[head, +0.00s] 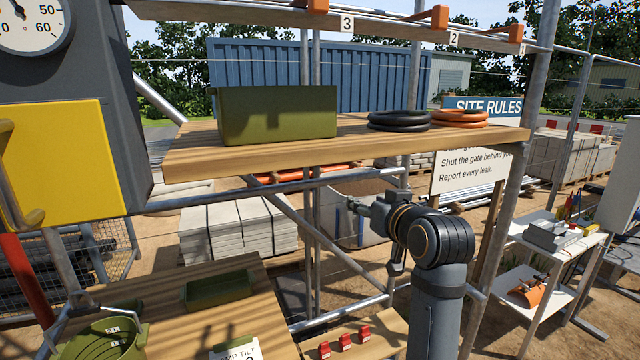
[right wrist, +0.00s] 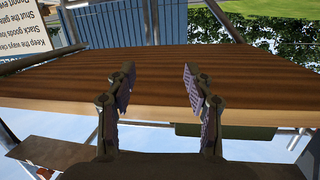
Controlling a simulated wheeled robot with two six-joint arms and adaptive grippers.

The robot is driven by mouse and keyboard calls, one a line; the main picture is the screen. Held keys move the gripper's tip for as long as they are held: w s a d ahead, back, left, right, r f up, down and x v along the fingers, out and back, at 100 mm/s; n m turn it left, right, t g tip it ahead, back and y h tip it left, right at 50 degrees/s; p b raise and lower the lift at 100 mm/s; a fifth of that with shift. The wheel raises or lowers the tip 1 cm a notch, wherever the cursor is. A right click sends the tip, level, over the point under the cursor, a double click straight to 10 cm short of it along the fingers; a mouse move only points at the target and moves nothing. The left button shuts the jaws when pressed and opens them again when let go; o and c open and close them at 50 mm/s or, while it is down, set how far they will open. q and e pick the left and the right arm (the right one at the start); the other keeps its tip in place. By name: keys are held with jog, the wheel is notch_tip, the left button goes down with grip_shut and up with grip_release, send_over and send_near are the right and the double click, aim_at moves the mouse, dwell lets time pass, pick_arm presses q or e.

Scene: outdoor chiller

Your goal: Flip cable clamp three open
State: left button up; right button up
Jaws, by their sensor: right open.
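Cable clamp three (head: 318,5) is an orange block on the top rail, left of the "3" tag (head: 347,23) and cut off by the picture's upper edge. Whether it is open or closed I cannot tell. Two similar orange clamps sit farther right on the rail, by the tags 2 and 1. My right gripper (head: 368,208) is below the wooden shelf in the head view, well below clamp three. In the right wrist view my right gripper (right wrist: 160,85) has its fingers apart with nothing between them. My left gripper is not in view.
The wooden shelf (head: 345,150) lies between my right gripper and the rail. It carries a green box (head: 277,115), a black coil (head: 398,121) and an orange coil (head: 459,118). Diagonal and upright scaffold pipes stand near the gripper. A yellow panel (head: 55,160) is at left.

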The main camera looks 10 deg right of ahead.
jog(key=s+a+r+n+t+y, duration=0.1)
jog(key=a+r+t, duration=0.1)
jog(key=r, duration=0.8)
jog(key=s+a+r+t+y, duration=0.1)
jog(key=s+a+r+t, duration=0.1)
jog(key=r, duration=0.8)
jog(key=n+t+y, duration=0.2)
jog(key=y, duration=0.1)
send_near(319, 14)
notch_tip(319, 14, up, 3)
jog(key=p+x, duration=0.6)
jog(key=x, duration=0.3)
jog(key=shift+w+a+r+p, duration=0.1)
jog(key=shift+w+r+p, duration=0.1)
jog(key=shift+p, duration=0.2)
jog(key=shift+w, duration=0.4)
jog(key=shift+f, duration=0.1)
jog(key=shift+s, duration=0.1)
grip_shut()
